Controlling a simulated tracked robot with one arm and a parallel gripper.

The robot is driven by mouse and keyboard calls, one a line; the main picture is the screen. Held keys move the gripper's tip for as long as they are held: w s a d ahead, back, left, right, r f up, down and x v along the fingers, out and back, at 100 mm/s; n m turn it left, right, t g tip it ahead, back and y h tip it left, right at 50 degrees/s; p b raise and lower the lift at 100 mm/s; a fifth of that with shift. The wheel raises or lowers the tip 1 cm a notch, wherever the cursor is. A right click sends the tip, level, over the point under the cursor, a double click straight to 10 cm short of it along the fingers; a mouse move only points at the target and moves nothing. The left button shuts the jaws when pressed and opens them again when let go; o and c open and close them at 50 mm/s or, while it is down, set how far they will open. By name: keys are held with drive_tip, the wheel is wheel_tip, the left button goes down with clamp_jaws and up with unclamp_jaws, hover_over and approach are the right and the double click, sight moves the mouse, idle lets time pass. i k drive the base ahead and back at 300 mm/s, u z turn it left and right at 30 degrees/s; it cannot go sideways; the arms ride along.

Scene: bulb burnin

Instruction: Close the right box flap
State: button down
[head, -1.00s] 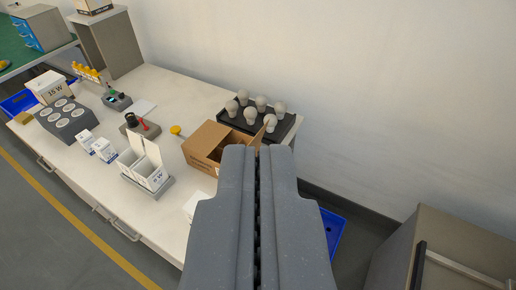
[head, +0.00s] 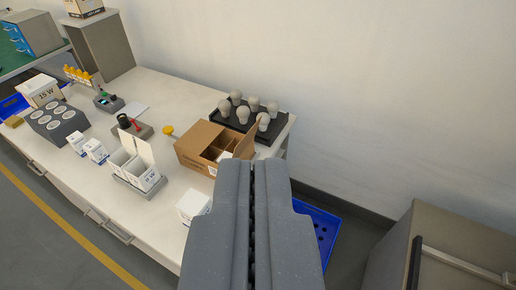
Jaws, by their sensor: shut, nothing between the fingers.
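The open brown cardboard box (head: 192,158) sits on the white workbench at the middle of the view, with dividers inside. Its right flap (head: 246,140) stands raised at the box's right side, tilted up. My gripper (head: 251,167) is shut and empty. Its fingertips appear just below the flap and hide the box's near right corner. I cannot tell whether they touch the box or flap.
A black tray (head: 285,130) of several white bulbs stands behind the box. White cartons (head: 193,207) and a holder with an open white box (head: 135,172) stand left. A blue crate (head: 322,232) is on the floor right of the bench.

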sight(240, 148)
drive_tip(key=k, duration=1.15)
drive_tip(key=z, duration=0.45)
drive_tip(key=i, duration=1.7)
drive_tip(key=u, duration=0.7)
